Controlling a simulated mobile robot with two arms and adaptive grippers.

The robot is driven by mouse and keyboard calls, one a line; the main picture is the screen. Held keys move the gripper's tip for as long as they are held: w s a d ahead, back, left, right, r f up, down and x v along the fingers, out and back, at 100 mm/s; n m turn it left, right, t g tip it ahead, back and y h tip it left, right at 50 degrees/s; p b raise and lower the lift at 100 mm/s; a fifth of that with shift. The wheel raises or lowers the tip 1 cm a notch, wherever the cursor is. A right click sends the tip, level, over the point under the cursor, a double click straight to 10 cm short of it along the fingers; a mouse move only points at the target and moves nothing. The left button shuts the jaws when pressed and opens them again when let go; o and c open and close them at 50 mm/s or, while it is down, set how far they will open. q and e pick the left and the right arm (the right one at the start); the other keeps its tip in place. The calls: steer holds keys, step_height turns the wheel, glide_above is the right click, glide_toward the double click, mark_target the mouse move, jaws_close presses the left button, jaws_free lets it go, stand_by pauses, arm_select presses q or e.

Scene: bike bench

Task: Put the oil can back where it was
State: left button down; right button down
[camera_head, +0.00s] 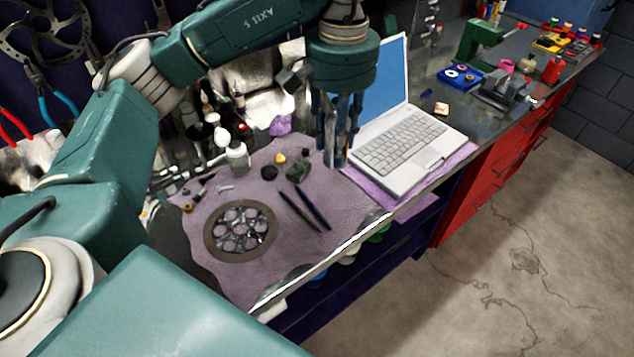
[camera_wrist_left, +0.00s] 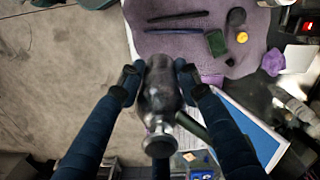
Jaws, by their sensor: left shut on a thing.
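My left gripper (camera_head: 338,145) hangs fingers-down above the bench beside the laptop's left edge. In the left wrist view its two fingers (camera_wrist_left: 157,82) are closed on opposite sides of a dark, shiny metal can (camera_wrist_left: 160,95), which I take for the oil can. The can has a narrower neck and a round silvery end towards the camera. A thin dark piece shows beside the neck. In the head view the fingers mostly hide the can. The can seems to be held above the bench's front edge, but its exact height cannot be told. My right gripper is not in view.
An open laptop (camera_head: 398,158) stands close right of my gripper. A red container (camera_head: 553,70) stands far right.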

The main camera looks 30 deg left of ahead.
arm_select(q)
step_height(320, 180, down, 11)
steer(key=shift+f+p, duration=0.2)
steer(key=shift+p, duration=0.8)
step_height(320, 180, down, 4)
steer(key=shift+f+p, duration=0.15)
steer(key=shift+p, duration=0.4)
steer(key=shift+f+b, duration=0.2)
steer(key=shift+b, duration=0.15)
steer(key=c, duration=1.2)
jaws_free()
steer(key=shift+r, duration=0.1)
